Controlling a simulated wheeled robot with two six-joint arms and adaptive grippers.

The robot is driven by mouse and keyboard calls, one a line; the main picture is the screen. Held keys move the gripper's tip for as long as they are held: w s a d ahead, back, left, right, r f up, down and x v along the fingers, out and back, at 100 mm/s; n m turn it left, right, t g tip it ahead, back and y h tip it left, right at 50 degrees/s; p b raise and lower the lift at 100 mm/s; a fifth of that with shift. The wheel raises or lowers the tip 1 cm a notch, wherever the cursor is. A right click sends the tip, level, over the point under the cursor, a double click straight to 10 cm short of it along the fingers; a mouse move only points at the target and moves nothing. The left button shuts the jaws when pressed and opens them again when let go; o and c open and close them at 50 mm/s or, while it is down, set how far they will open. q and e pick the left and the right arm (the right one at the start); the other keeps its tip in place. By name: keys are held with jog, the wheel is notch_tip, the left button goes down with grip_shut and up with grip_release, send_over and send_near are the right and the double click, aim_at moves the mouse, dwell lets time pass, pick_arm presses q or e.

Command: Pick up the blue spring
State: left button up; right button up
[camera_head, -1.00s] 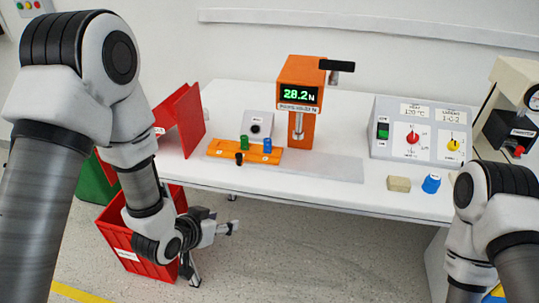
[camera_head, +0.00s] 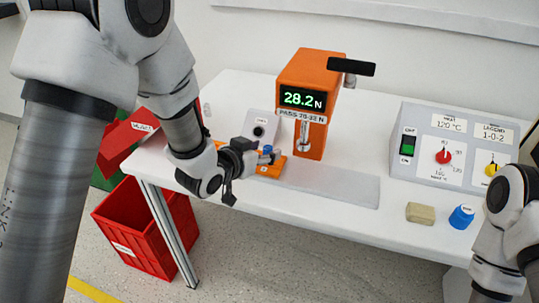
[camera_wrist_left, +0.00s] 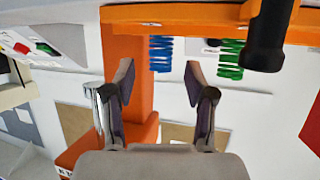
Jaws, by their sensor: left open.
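The blue spring (camera_head: 266,150) stands on the orange rack (camera_head: 268,170) on the white table, partly hidden by my left gripper (camera_head: 252,157) in the head view. In the left wrist view, which looks upside down, the blue spring (camera_wrist_left: 161,53) shows in line with the gap between the open fingers of my left gripper (camera_wrist_left: 159,80), just beyond their tips. The fingers hold nothing. The green spring (camera_wrist_left: 230,58) and a black peg (camera_wrist_left: 268,35) are beside it in this view; my gripper hides them in the head view. My right gripper is out of view.
An orange force tester (camera_head: 308,100) reading 28.2 N stands behind the rack. A control box (camera_head: 450,140), a tan block (camera_head: 420,213) and a blue knob-like piece (camera_head: 461,217) are at the right. A red bin (camera_head: 130,235) stands on the floor.

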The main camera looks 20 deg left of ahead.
pick_arm(q)
jog(key=x, duration=0.2)
jog(key=shift+w+d+f, duration=0.1)
jog(key=shift+w+f, duration=0.05)
jog(key=shift+w, duration=0.2)
grip_shut()
